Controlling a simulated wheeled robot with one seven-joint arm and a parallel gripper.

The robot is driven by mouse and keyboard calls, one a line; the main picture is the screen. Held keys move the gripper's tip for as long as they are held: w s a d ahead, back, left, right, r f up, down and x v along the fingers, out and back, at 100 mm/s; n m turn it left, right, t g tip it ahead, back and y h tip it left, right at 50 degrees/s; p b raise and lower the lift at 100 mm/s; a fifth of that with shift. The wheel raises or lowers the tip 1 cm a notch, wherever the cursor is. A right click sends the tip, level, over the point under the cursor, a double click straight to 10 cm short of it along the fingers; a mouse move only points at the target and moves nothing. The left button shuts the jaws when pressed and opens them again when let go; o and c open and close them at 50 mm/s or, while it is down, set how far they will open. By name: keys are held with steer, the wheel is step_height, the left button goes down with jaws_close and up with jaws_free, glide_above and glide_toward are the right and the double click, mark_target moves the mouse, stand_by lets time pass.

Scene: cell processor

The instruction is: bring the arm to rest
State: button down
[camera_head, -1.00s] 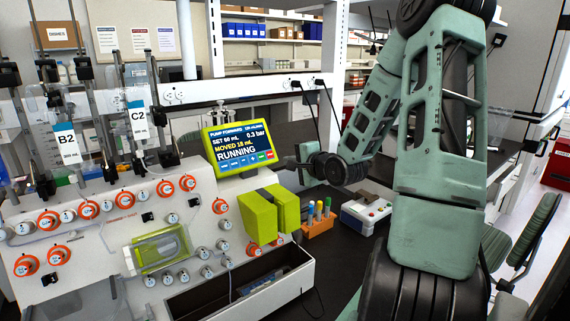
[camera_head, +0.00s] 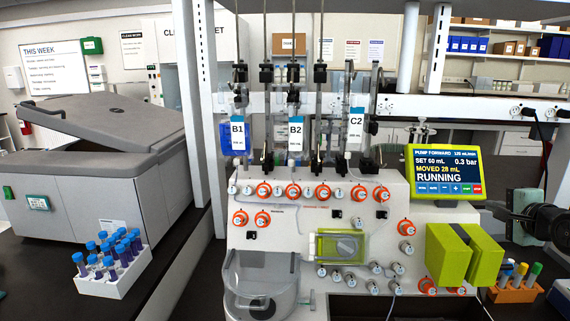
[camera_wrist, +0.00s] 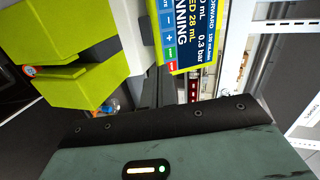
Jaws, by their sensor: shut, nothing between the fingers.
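My gripper (camera_head: 494,212) shows at the right edge of the head view, just right of the pump screen (camera_head: 444,172). It is shut and empty. Most of my arm is outside the head view. In the wrist view my grey-green wrist housing with a small lit light fills the bottom. The screen (camera_wrist: 185,35) appears above it, reading RUNNING and 28 mL, with the lime-green block (camera_wrist: 85,75) on the left. I see no contact between the gripper and the machine, but the exact gap is unclear.
The white cell processor (camera_head: 330,215) carries hanging bags B1, B2 and C2. A grey centrifuge (camera_head: 95,190) and a white tube rack (camera_head: 125,278) stand left.

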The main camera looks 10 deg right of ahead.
steer(key=s+a+f+n+g+y+b, duration=0.1)
steer(key=a+f+n+g, duration=0.3)
steer(key=a, duration=0.6)
steer(key=s+a+f+n+g+y+b, duration=0.1)
steer(key=a+n+y, duration=0.1)
steer(key=a+n, duration=0.5)
steer(key=s+a+f+n+g+y+b, duration=0.1)
steer(key=a+f+n+g, duration=0.15)
steer(key=a, duration=0.95)
steer(key=s+a+n+g, duration=0.3)
steer(key=s+a+n, duration=0.4)
steer(key=s, duration=0.4)
steer(key=s+a+n+g+b, duration=0.1)
steer(key=s+a+n+g, duration=0.2)
steer(key=s+a+n, duration=0.3)
steer(key=s+a, duration=0.1)
steer(key=s, duration=0.4)
steer(key=shift+s+a+r+n+g+h, duration=0.2)
steer(key=shift+s+a+n+g+h, duration=0.05)
steer(key=shift+s+n+g+h, duration=0.1)
steer(key=shift+w, duration=0.1)
